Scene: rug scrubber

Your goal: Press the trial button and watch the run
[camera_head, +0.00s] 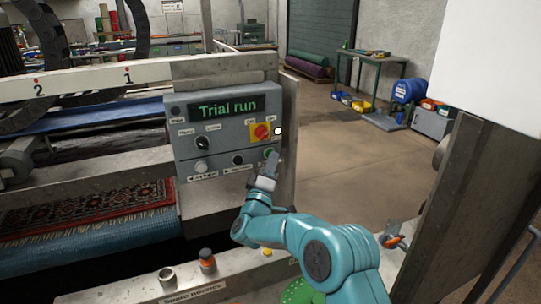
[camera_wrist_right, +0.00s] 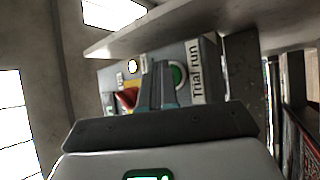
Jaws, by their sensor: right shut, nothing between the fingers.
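The grey control panel (camera_head: 222,128) faces me at centre, and its screen (camera_head: 222,108) reads "Trial run" in green. A green-ringed button (camera_wrist_right: 178,75) shows in the right wrist view beside a white label (camera_wrist_right: 195,73) reading "Trial run". In the head view it is at the panel's lower right, mostly behind my fingers. My right gripper (camera_head: 272,160) is shut and empty, with its fingertips at this button. The closed fingers also show in the wrist view (camera_wrist_right: 157,84); I cannot tell whether they touch the button. My left gripper is out of view.
A red switch on a yellow plate (camera_head: 261,132) sits just above my fingers. A patterned rug (camera_head: 85,208) lies in the machine at left. Open floor lies beyond, at right.

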